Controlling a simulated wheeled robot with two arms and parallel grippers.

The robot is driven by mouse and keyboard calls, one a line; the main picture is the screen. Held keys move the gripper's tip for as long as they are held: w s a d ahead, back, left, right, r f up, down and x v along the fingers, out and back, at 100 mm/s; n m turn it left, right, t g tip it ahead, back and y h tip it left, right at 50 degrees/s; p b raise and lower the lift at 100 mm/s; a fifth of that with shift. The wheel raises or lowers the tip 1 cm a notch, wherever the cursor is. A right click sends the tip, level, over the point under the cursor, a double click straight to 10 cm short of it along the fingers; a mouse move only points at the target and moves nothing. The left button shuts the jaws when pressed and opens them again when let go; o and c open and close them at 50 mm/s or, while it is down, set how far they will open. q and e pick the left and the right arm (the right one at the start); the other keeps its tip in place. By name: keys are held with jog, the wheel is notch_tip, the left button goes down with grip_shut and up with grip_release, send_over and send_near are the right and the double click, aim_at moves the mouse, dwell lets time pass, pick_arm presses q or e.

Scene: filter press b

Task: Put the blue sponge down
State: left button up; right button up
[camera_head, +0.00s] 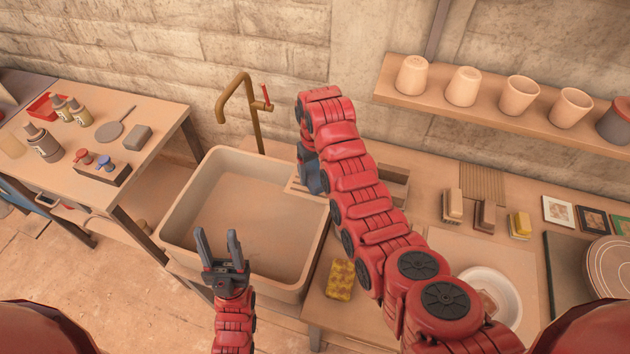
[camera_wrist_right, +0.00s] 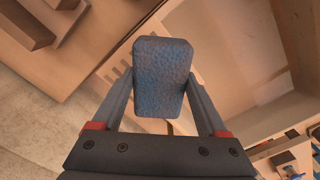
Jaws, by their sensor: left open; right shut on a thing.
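The blue sponge (camera_wrist_right: 160,72) is held between the two fingers of my right gripper (camera_wrist_right: 161,88) in the right wrist view. It is a rounded block with a rough surface, held above the sink's edge. In the head view my right arm reaches to the sink's right rear side and largely hides that gripper; a dark blue-grey part (camera_head: 312,172) shows beside the arm, and I cannot tell whether it is sponge or gripper. My left gripper (camera_head: 217,240) is open and empty over the front of the sink (camera_head: 176,210).
A slotted wooden rack (camera_head: 300,187) sits at the sink's right rim. A yellow sponge (camera_head: 341,280) lies on the counter right of the sink. Several brushes (camera_head: 453,205), a white bowl (camera_head: 510,292) and a brass tap (camera_head: 255,120) stand around. The sink basin looks empty.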

aim_at(315, 163)
jog(key=w+b, duration=0.2)
jog(key=b, duration=0.1)
jog(key=shift+w+f+b, duration=0.25)
jog(key=shift+f+b, duration=0.05)
jog(key=shift+f, duration=0.05)
jog(key=shift+w+r+b, duration=0.2)
jog(key=shift+w+b, duration=0.1)
jog(key=shift+f+b, duration=0.1)
jog(key=shift+b, duration=0.3)
jog(key=shift+f+p, duration=0.85)
jog(key=shift+f, duration=0.75)
jog(key=shift+f, duration=0.1)
jog(key=o, duration=1.2)
jog(key=shift+o, duration=0.2)
